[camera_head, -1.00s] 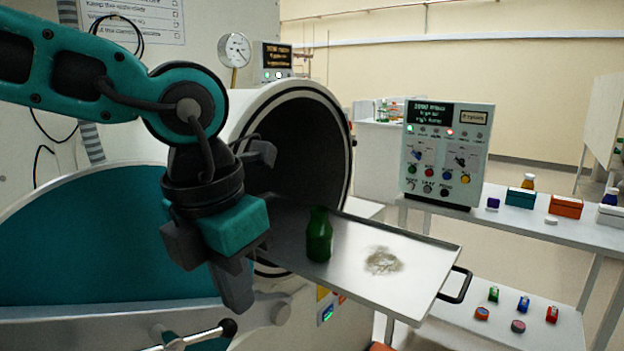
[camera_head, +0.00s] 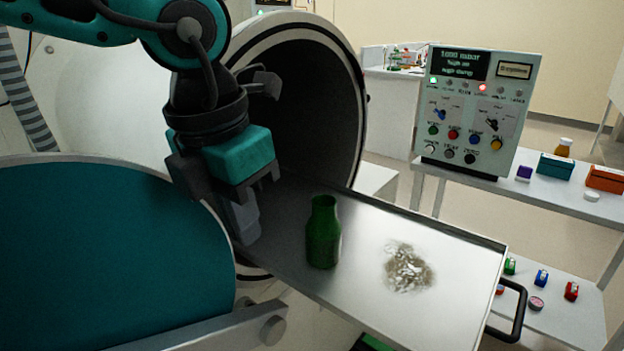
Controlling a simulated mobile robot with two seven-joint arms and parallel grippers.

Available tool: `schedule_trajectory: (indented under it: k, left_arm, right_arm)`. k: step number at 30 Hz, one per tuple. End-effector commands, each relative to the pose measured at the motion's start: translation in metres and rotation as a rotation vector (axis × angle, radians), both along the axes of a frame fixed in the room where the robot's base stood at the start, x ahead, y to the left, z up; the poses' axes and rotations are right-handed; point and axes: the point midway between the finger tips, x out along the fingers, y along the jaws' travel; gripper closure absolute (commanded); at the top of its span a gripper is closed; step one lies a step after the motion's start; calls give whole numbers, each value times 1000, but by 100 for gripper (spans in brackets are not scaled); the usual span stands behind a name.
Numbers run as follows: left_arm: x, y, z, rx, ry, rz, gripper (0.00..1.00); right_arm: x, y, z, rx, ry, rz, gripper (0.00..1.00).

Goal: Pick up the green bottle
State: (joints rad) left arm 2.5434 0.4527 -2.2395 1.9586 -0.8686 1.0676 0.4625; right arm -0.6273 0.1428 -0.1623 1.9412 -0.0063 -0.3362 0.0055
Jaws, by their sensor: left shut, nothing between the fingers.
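The green bottle (camera_head: 323,234) stands upright on the metal tray (camera_head: 400,310) that extends from the round dark port (camera_head: 318,120). My left gripper (camera_head: 243,218) points down just left of the bottle, apart from it in the picture. Its fingers are shut with nothing between them. The far side of the fingers is partly hidden by the gripper body. My right gripper is not in view.
A crumpled, shiny clear patch (camera_head: 408,268) lies on the tray right of the bottle. The tray has a black handle (camera_head: 518,312) at its right end. A control box (camera_head: 478,112) stands on a shelf behind. The large teal round door (camera_head: 100,255) fills the lower left.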

Motion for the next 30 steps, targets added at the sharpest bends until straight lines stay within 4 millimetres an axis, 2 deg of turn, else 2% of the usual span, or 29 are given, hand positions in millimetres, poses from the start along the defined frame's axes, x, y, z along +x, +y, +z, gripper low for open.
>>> schedule_trajectory:
  k: [5,21,25,27,30]
  left_arm:
    - [10,-7,1,2,1,2,100]
    - [86,-62,1,2,1,1,100]
    - [98,-71,1,1,2,1,100]
    - [97,-71,-6,4,0,-1,100]
    - [97,-71,-16,-1,1,0,100]
  right_arm:
    - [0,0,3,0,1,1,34]
    - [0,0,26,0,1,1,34]
    - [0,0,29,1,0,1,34]
    - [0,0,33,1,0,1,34]
    - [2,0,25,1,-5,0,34]
